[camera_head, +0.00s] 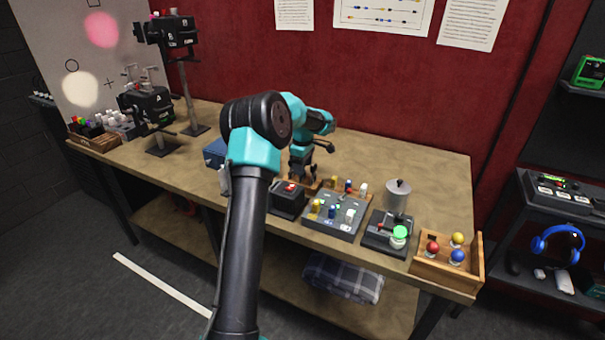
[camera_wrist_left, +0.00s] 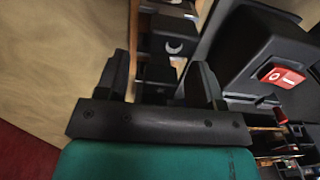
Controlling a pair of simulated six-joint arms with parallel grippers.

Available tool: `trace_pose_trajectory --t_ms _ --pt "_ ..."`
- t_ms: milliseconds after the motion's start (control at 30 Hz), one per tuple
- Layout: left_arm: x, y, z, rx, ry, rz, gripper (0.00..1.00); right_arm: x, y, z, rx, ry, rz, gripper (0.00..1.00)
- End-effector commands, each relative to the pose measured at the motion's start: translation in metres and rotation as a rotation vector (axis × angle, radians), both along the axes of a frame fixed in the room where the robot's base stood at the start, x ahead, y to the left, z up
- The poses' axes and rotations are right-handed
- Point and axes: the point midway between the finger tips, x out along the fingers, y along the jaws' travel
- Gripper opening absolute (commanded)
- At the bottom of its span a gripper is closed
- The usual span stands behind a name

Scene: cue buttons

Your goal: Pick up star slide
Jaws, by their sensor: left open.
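My left gripper (camera_head: 303,174) is open and reaches down over the table behind the black switch box (camera_head: 288,200). In the left wrist view its two fingers (camera_wrist_left: 161,70) stand either side of a small dark block (camera_wrist_left: 156,74), with gaps to the fingers. Another dark block with a pale rounded mark (camera_wrist_left: 173,46) lies just beyond, beside a thin wooden edge (camera_wrist_left: 134,35). I cannot make out a star on either block, so I cannot tell which is the star slide. In the head view my arm and gripper hide this spot. My right gripper is not in view.
The switch box has a red rocker switch (camera_wrist_left: 283,76). To its right are a grey panel with coloured knobs (camera_head: 335,214), a device with a green button (camera_head: 399,233) and a wooden box with coloured balls (camera_head: 447,261). Projectors (camera_head: 150,106) stand left. The table's back right is clear.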

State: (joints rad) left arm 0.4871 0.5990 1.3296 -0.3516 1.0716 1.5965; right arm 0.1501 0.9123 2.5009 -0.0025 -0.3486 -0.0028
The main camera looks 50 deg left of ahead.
Motion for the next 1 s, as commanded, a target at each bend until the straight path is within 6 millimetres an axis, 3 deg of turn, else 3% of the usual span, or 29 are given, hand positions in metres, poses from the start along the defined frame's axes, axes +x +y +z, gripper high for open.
trace_pose_trajectory --t_ms 500,1000 --pt "-0.0001 0.0003 -0.0029 0.000 -0.001 0.000 0.62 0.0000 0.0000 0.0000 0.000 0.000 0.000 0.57" --pt "-0.0002 0.0002 -0.0028 0.001 -0.001 0.000 0.15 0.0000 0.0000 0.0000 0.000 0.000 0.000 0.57"
